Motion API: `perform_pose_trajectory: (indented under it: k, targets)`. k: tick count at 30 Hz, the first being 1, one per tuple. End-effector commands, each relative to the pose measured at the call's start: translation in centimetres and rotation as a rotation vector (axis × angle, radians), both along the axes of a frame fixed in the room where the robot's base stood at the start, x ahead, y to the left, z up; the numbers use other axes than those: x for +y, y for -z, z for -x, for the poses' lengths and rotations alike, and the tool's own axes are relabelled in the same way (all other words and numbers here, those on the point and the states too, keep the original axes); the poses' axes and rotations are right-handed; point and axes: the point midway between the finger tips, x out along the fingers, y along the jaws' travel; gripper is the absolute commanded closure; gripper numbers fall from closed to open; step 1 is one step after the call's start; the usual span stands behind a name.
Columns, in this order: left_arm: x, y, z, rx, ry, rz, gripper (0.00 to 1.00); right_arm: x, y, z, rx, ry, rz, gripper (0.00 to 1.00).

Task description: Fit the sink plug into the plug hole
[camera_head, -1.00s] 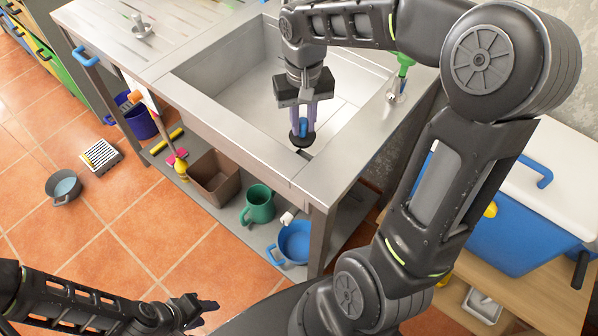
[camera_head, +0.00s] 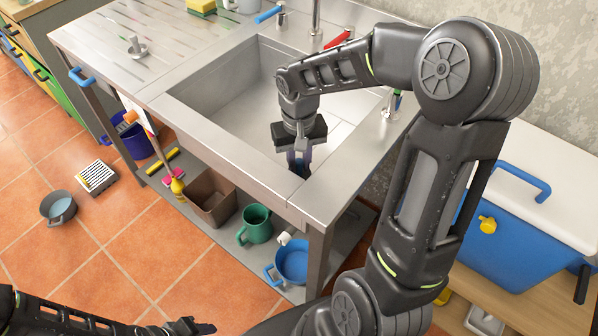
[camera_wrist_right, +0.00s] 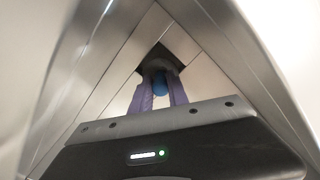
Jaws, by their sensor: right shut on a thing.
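The sink (camera_head: 225,95) is a square steel basin set in a metal counter. My right gripper (camera_head: 299,168) reaches down into its near right corner. Its purple fingers are shut on the sink plug (camera_head: 303,168), whose blue handle (camera_wrist_right: 159,84) shows between the fingertips in the right wrist view. The plug's dark disc is low, close to the basin floor, where the floor seams meet. The plug hole is hidden under the plug and gripper, so I cannot tell if the plug sits in it. My left gripper (camera_head: 197,327) is at the bottom edge, away from the sink.
The basin walls and front rim (camera_head: 250,165) stand close around my right gripper. A tap (camera_head: 315,30) with red and blue levers is behind the basin. A blue and white cooler (camera_head: 535,200) stands at right. Below, a shelf holds a green mug (camera_head: 256,226) and brown bin (camera_head: 212,196).

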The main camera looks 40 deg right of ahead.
Motion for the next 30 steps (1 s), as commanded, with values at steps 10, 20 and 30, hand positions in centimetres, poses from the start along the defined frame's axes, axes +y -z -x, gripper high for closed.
perform_pose_trajectory:
  k: [10, 20, 30]
  targets:
    - [0.0, 0.0, 0.0, 0.0, 0.0, 0.0, 0.58, 0.0, 1.4, 0.1, 0.003, -0.001, -0.001, 1.0]
    - [0.0, 0.1, 0.0, 0.0, 0.0, 0.0, 0.58, 0.0, 3.7, 0.0, 0.0, -0.001, 0.0, 1.0]
    - [0.0, 0.4, 0.0, 0.0, 0.0, 0.0, 0.58, 0.0, 4.0, 0.0, 0.0, -0.001, 0.0, 0.73]
